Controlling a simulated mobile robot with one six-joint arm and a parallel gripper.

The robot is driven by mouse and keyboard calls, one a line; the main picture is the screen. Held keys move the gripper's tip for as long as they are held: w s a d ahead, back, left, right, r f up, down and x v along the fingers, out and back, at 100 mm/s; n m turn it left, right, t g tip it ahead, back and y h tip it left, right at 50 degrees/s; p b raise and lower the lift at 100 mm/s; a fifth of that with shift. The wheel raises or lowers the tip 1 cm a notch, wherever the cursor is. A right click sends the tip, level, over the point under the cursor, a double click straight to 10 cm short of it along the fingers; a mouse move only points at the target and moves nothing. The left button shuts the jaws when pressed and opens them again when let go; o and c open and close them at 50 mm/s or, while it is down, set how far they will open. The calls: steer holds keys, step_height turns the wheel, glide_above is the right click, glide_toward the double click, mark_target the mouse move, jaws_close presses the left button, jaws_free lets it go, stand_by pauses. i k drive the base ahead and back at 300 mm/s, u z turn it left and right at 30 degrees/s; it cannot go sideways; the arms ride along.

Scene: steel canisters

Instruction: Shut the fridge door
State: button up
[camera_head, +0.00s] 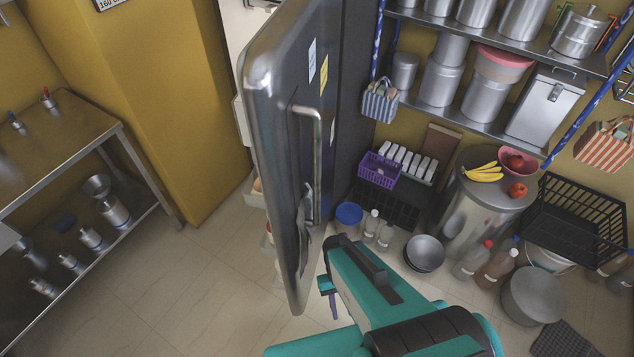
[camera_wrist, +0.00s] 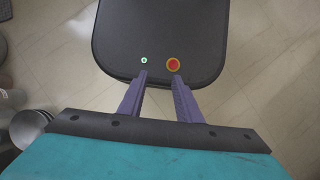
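The fridge door (camera_head: 280,150) stands wide open in the head view, a tall grey metal panel with a long vertical handle (camera_head: 317,165) on its right face. Part of the white fridge interior (camera_head: 238,30) shows to the left of the door; most of it is hidden behind the door. My gripper (camera_head: 333,308) is low, just right of the door's bottom corner, pointing down; I cannot tell whether it touches the door. In the wrist view, its two purple fingers (camera_wrist: 160,80) are apart with nothing between them.
A steel table (camera_head: 70,150) with bottles stands at left. Shelves of canisters (camera_head: 440,85) are at right. Bowls (camera_head: 425,252), bottles (camera_head: 497,262), a fruit-topped drum (camera_head: 470,215) and a black crate (camera_head: 575,220) crowd the right floor. The floor (camera_head: 200,290) left of the door is clear.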

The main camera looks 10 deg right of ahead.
mark_target(287, 74)
steer(key=u, duration=0.3)
steer(key=k, duration=1.05)
